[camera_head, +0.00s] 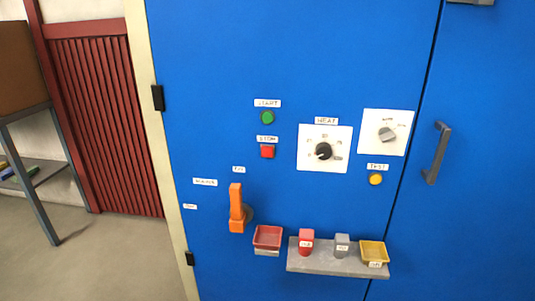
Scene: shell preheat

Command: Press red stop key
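Nothing covers the red key.
Right of the key are a HEAT dial (323,151), a second grey knob (387,134) and a yellow test button (375,179). Below are an orange handle (237,208), a red tray (267,237) and a grey shelf (325,264) holding small items. A door handle (437,153) sticks out at right.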

